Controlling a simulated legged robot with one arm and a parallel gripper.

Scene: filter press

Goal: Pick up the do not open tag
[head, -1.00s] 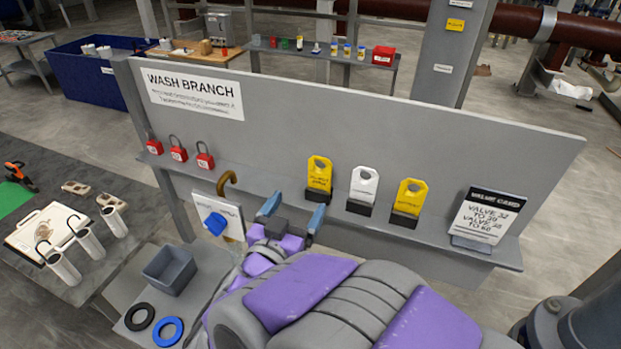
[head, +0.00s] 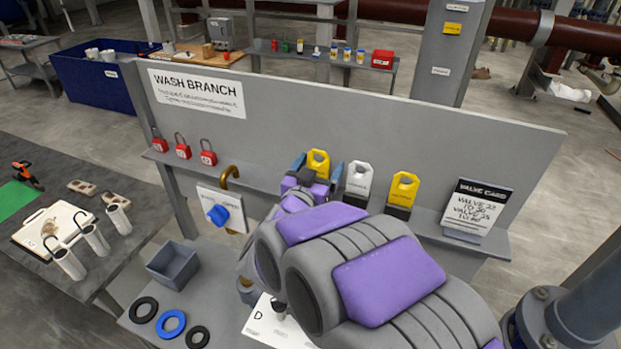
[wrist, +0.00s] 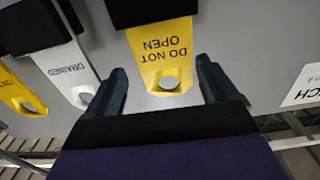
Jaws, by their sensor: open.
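The yellow do not open tag (wrist: 163,55) stands in a black holder in the wrist view, its words upside down there and its round hole toward my gripper. In the head view the same tag (head: 318,163) stands on the grey board's shelf, its lower part hidden by my gripper. My gripper (wrist: 163,85) is open, with one blue finger on each side of the tag's holed end. I cannot tell whether either finger touches it. In the head view my gripper (head: 316,167) is at the left end of the tag row.
A white drained tag (wrist: 66,62) and another yellow tag (wrist: 20,88) stand beside it. Three red padlocks (head: 183,147) are on the shelf to the left, and a valve card (head: 478,208) is at the right. The grey board (head: 350,115) rises behind the tags.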

